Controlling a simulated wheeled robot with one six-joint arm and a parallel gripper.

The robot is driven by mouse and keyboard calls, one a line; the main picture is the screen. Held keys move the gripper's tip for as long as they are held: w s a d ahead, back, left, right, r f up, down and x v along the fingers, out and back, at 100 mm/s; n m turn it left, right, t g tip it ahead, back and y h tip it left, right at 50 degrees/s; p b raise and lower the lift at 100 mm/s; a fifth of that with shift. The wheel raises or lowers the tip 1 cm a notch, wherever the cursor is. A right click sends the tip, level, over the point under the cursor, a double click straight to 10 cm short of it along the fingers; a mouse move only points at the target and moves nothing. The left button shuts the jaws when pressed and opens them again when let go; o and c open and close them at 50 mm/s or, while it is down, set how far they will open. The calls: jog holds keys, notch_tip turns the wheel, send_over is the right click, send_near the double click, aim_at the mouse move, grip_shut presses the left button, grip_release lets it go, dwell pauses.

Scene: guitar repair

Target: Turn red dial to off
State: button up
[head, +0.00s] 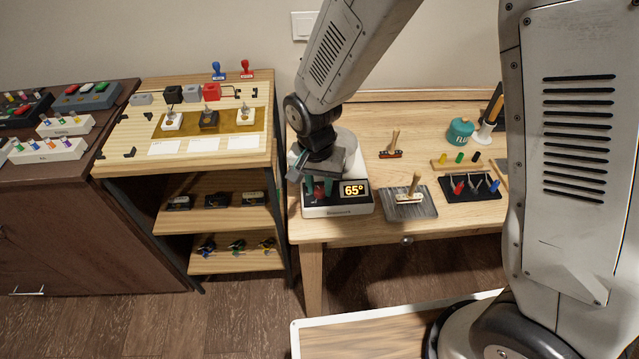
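The red dial (320,193) is on the front of a white and black device (338,211) at the left end of the wooden workbench. The device's lit display (354,190) reads 65°. My gripper (318,186) points down at the dial, with its two dark green fingertips apart, one on each side of it. I cannot tell whether the fingers touch the dial. The gripper hides part of the dial and any mark on it.
A grey ridged mat (424,211) with a wooden-handled brush (411,190) lies right of the device. A black tray (456,193) of tools and a green flux can (460,132) are further right. A wooden shelf unit (262,150) stands close on the left.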

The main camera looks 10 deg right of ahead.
jog(key=shift+n, duration=0.3)
jog(key=n, duration=0.5)
jog(key=shift+s, duration=0.1)
jog(key=n, duration=0.6)
jog(key=shift+n+t, duration=0.4)
jog(key=n, duration=0.6)
jog(key=shift+d+y, duration=0.1)
jog(key=shift+y, duration=0.2)
jog(key=n, duration=0.5)
jog(key=shift+n, duration=0.4)
jog(key=o, duration=1)
